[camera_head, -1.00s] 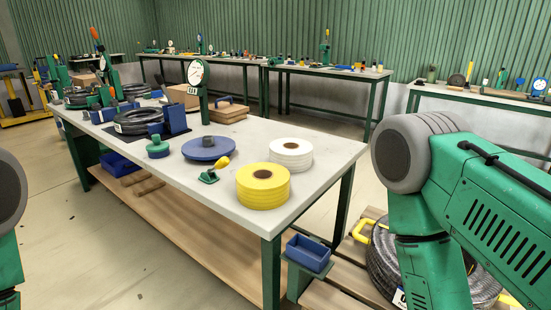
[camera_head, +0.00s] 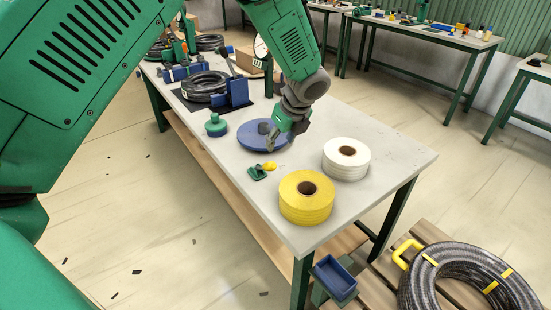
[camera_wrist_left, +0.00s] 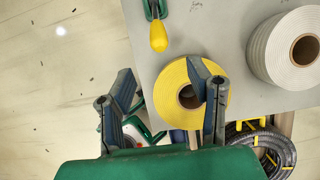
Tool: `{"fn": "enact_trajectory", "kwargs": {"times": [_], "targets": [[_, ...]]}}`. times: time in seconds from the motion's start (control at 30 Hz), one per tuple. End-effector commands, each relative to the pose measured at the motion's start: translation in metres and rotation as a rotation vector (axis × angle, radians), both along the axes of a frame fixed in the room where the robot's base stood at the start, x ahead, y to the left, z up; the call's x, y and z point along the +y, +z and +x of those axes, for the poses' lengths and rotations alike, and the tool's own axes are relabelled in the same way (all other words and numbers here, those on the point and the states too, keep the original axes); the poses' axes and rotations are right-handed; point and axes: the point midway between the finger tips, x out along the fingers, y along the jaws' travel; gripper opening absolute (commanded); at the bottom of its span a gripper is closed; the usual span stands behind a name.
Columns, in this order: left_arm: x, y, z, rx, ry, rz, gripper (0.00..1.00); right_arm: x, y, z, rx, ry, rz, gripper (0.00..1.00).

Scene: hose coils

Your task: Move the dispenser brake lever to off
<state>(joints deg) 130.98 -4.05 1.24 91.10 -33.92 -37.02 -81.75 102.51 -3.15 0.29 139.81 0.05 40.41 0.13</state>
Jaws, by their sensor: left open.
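The brake lever has a green base (camera_head: 258,173) and a yellow knob (camera_head: 270,166); it stands on the table between the blue disc and the yellow roll. In the left wrist view the yellow knob (camera_wrist_left: 158,38) shows at the top near the table edge. My left gripper (camera_head: 282,139) hangs over the table in front of the blue disc (camera_head: 253,136), above and behind the lever and apart from it. In the wrist view its fingers (camera_wrist_left: 165,95) are spread with nothing held. My right gripper is not in view.
A yellow roll (camera_head: 306,215) and a white roll (camera_head: 346,174) stand on the right part of the table (camera_head: 395,150). A green knobbed fitting (camera_head: 215,125) and a black hose coil (camera_head: 204,87) are farther left. A blue bin (camera_head: 336,277) and a hose coil (camera_head: 472,278) lie low in front.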

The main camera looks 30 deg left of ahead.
Motion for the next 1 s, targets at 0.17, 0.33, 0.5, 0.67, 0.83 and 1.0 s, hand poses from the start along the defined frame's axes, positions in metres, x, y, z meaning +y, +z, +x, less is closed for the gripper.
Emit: {"fn": "enact_trajectory", "kwargs": {"times": [0.17, 0.33, 0.5, 0.67, 0.83, 1.0], "targets": [[0.01, -0.036, 0.004, 0.005, 0.001, 0.0, 0.46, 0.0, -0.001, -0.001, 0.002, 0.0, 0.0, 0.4], [0.023, -0.07, 0.011, 0.006, 0.003, 0.0, 0.46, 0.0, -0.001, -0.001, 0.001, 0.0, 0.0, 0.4], [0.034, -0.097, 0.014, 0.003, 0.003, -0.001, 0.46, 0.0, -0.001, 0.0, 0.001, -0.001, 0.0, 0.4], [0.04, -0.111, 0.017, 0.001, 0.002, -0.001, 0.46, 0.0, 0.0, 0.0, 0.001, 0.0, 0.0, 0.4], [0.042, -0.117, 0.018, 0.001, 0.002, -0.001, 0.46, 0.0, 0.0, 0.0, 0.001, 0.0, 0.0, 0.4], [0.042, -0.117, 0.018, 0.001, 0.002, -0.001, 0.46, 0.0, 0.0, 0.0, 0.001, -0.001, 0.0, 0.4]]}}
